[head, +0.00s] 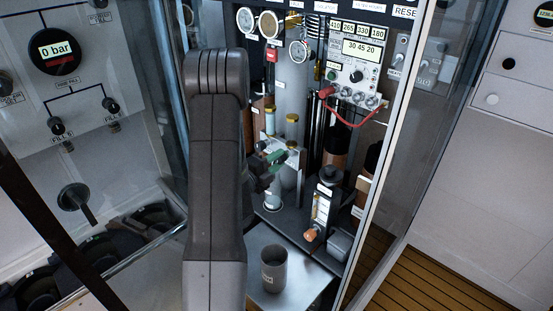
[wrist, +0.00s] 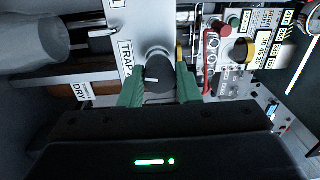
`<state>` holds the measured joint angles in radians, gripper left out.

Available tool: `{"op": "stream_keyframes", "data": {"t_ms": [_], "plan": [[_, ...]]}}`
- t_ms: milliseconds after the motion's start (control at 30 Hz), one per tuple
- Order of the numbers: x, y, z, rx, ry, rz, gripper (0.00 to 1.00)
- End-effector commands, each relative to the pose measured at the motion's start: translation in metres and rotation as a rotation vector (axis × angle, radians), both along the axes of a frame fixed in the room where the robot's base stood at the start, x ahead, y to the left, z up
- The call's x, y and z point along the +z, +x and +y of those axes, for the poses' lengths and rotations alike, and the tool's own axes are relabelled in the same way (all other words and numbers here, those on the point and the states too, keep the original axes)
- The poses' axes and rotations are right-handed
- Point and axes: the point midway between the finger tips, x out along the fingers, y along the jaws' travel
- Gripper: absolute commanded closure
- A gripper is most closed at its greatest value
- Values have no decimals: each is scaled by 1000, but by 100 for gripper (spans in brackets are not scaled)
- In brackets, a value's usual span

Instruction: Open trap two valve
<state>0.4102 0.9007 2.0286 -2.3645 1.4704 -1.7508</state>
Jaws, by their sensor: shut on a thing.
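A round dark valve knob (wrist: 157,74) with a white pointer line stands on a pale panel in the wrist view. A label (wrist: 125,62) reading "TRAP" is beside it; its number is hard to read. My gripper (wrist: 160,88) has its green fingers on both sides of the knob, shut on it. In the head view my gripper (head: 277,158) is inside the open cabinet, at the glass trap tubes. The knob is hidden there behind my arm and fingers.
A control box (head: 352,65) with a red cable is up on the right of the cabinet. A grey cup (head: 273,270) stands on the light shelf below. A glass door edge (head: 385,150) bounds the right. A "0 bar" gauge (head: 56,50) is on the left panel.

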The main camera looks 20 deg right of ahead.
Motion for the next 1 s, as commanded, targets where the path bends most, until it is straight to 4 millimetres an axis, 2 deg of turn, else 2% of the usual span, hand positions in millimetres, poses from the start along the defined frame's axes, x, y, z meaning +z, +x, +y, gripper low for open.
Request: {"op": "stream_keyframes", "data": {"t_ms": [433,467,567,867,1000], "plan": [[-3,-1,1,0,0,15,93],[-3,-1,1,0,0,15,68],[-3,-1,0,0,0,14,49],[-1,-1,1,0,-2,11,49],[-2,-4,12,2,-2,11,49]]}}
